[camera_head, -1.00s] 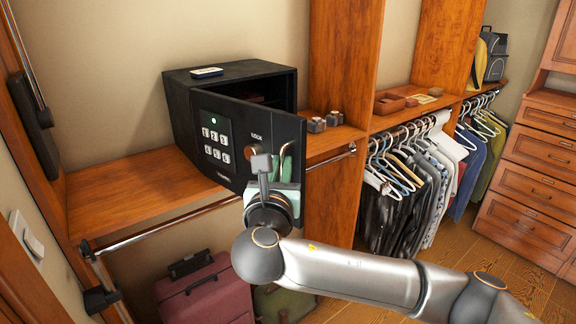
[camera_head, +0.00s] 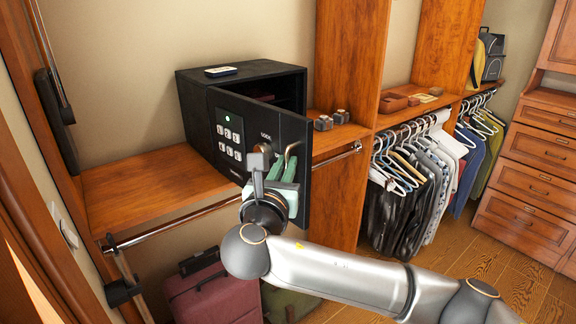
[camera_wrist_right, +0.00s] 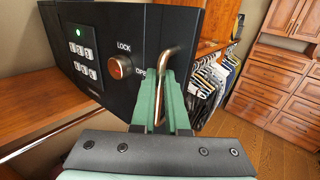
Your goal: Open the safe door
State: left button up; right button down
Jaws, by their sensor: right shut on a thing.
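The black safe (camera_head: 190,112) stands on the wooden shelf. Its door (camera_head: 258,125) is swung partly open toward me, with a dark gap showing the inside. The door carries a keypad (camera_head: 229,135) with a green light, a copper lock knob (camera_wrist_right: 120,66) and a metal handle (camera_wrist_right: 172,62). My right gripper (camera_head: 284,172) is at the handle side of the door. In the right wrist view its green fingers (camera_wrist_right: 160,103) are shut on the handle. My left gripper is in no view.
Two small boxes (camera_head: 332,119) sit on the shelf (camera_head: 150,193) right of the door. A metal rail (camera_head: 180,222) runs below the shelf. Hanging clothes (camera_head: 415,185) are to the right, and a maroon suitcase (camera_head: 215,293) stands below.

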jog(key=shift+a+r, duration=0.1)
jog(key=shift+a, duration=0.15)
jog(key=c, duration=1.3)
grip_release()
jog(key=shift+w, duration=0.1)
jog(key=shift+o, duration=0.7)
jog(key=shift+w+a, duration=0.15)
jog(key=shift+a, duration=0.05)
jog(key=shift+o, duration=1.1)
jog(key=shift+f, duration=0.2)
jog(key=shift+d, duration=0.1)
